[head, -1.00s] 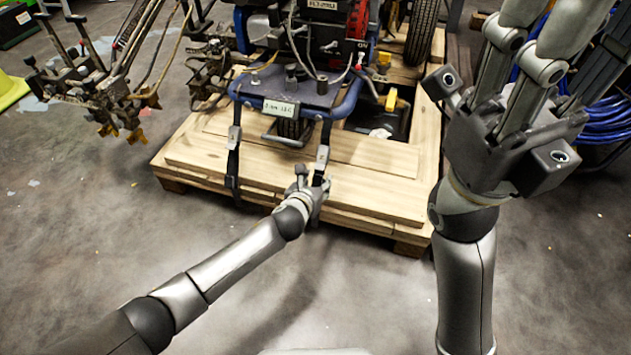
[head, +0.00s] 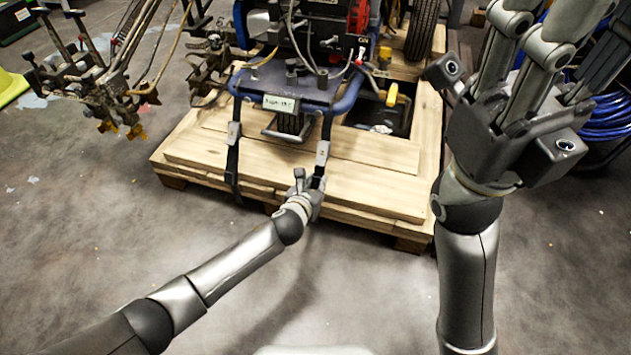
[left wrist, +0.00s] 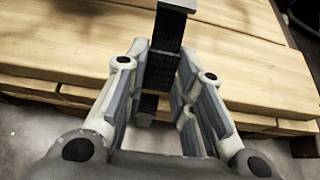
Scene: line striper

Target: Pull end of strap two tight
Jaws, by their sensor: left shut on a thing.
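The line striper (head: 290,80) stands on a wooden pallet (head: 380,190). Two dark straps with grey buckles run from its front frame down over the pallet's near edge. My left gripper (head: 312,188) is shut on the lower end of the right-hand strap (head: 325,130), just below its buckle (head: 322,153). In the left wrist view the dark strap (left wrist: 162,62) passes between the fingers of the gripper (left wrist: 165,95), with the pallet's edge behind. The left-hand strap (head: 232,158) hangs free of the grippers. My right gripper (head: 540,70) is raised at the right, its fingertips cut off or unclear.
A spray-arm assembly with yellow tips (head: 120,110) stands left of the pallet. A coiled blue hose (head: 605,118) lies at the far right. A yellow object (head: 10,88) is at the left edge. The grey floor in front is clear.

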